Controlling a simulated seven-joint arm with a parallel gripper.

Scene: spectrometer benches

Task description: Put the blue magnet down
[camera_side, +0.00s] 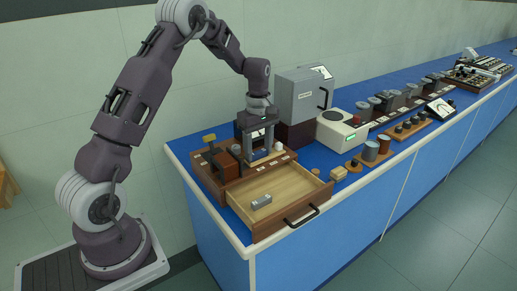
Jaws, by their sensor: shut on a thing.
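My gripper (260,147) points down over the wooden stand at the near left end of the bench. It is shut on a small blue block, the blue magnet (261,153), which shows low between the fingers. The magnet is small and partly hidden, and I cannot tell whether it touches the stand (272,163) below.
An open wooden drawer (285,190) juts out in front, holding a grey block (261,202). A reddish-brown block (223,163) is left of my gripper. A grey box (303,97) and a white instrument (342,130) stand to the right. Several jars and trays line the blue bench.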

